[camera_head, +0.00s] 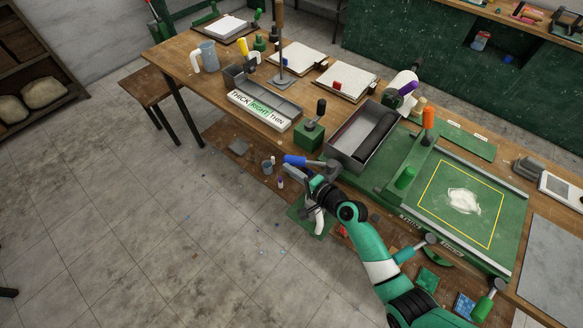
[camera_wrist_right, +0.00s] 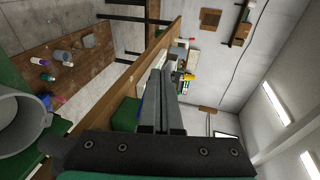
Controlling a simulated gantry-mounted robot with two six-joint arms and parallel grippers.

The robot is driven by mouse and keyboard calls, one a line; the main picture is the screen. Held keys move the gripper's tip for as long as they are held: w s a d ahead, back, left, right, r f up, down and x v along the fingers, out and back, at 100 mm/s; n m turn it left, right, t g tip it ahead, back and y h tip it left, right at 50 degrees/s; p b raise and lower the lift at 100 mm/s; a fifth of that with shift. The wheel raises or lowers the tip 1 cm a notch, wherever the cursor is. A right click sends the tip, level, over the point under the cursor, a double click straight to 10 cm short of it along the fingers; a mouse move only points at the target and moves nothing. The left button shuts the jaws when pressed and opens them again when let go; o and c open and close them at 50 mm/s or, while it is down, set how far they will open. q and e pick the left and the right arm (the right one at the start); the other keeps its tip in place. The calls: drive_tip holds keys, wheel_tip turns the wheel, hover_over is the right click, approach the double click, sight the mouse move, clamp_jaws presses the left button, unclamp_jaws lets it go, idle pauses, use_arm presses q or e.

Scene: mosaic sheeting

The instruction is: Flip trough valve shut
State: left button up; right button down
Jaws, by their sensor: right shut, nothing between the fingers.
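The grey metal trough (camera_head: 346,138) with a dark roller lying in it stands on the bench near the middle of the head view. A blue handle (camera_head: 295,160) sticks out to the left at its near corner, at the bench's front edge; it may be the valve lever, but I cannot tell its setting. My right gripper (camera_head: 290,171) is just in front of and below the blue handle, close to it; I cannot tell whether they touch. In the right wrist view its fingers (camera_wrist_right: 160,100) are together and empty. My left gripper is in neither view.
A green block with a black-knobbed lever (camera_head: 309,133) stands left of the trough. A tray labelled THICK RIGHT THIN (camera_head: 257,113) lies farther left. The green press bed (camera_head: 458,195) is to the right. A lower shelf (camera_head: 232,150) holds small cups. The floor at left is open.

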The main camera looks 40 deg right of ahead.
drive_tip(key=s+a+r+p, duration=0.3)
drive_tip(key=s+a+p, duration=0.4)
drive_tip(key=s+a, duration=0.2)
drive_tip(key=shift+s+r+p, duration=0.15)
drive_tip(key=shift+r+p, duration=0.05)
drive_tip(key=shift+p, duration=0.2)
drive_tip(key=shift+a, duration=0.1)
